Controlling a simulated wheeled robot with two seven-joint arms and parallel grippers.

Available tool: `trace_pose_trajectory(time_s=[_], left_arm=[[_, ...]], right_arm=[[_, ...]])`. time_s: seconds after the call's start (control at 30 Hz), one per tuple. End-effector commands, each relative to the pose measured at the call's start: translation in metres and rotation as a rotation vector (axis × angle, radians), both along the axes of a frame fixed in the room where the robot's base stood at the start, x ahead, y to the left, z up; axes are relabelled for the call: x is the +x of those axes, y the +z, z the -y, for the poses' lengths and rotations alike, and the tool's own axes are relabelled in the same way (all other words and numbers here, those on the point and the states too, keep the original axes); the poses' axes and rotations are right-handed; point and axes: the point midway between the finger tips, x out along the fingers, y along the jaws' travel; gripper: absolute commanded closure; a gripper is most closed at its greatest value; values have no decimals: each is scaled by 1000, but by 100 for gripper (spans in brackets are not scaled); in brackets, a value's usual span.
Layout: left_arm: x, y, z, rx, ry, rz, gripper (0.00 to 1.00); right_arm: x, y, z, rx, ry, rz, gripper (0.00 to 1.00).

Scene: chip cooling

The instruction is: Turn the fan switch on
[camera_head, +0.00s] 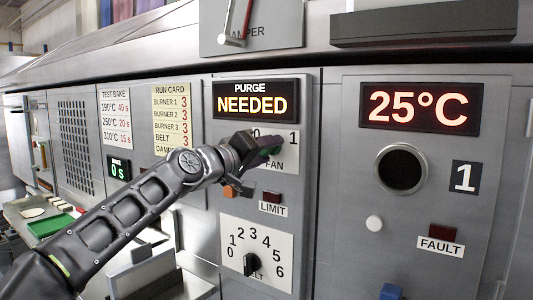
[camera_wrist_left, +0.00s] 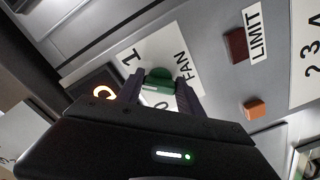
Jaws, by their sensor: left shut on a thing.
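The fan switch is a green knob (camera_wrist_left: 158,77) on a white plate (camera_head: 289,163) marked 0, 1 and FAN, below the PURGE NEEDED display (camera_head: 255,101). My left gripper (camera_head: 262,149) reaches in from the left and covers most of the knob in the head view. In the left wrist view my left gripper (camera_wrist_left: 160,92) has one finger on each side of the knob and is shut on it. The 0 on the plate shows between the fingers. Which mark the knob points to I cannot tell. My right gripper is not in view.
Below the fan plate are an orange button (camera_head: 230,192), a dark red LIMIT lamp (camera_head: 271,197) and the black belt dial (camera_head: 252,264). To the right are a 25°C display (camera_head: 419,107), a round port (camera_head: 401,169) and a FAULT lamp (camera_head: 443,232).

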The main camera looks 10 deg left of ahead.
Motion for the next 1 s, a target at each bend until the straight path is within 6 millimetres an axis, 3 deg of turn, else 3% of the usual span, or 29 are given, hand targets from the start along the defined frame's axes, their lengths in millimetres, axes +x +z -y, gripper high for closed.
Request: trace_pose_trajectory(time_s=[0.3,0.33,0.57,0.87,1.0], left_arm=[[0,-2,0,7,-1,-1,97],[0,-1,0,7,-1,-1,54],[0,-1,0,4,0,0,35],[-1,-1,-1,3,1,0,35],[-11,-3,-6,3,3,3,35]], right_arm=[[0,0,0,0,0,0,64],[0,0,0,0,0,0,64],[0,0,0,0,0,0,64],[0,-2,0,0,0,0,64],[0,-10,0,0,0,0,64]])
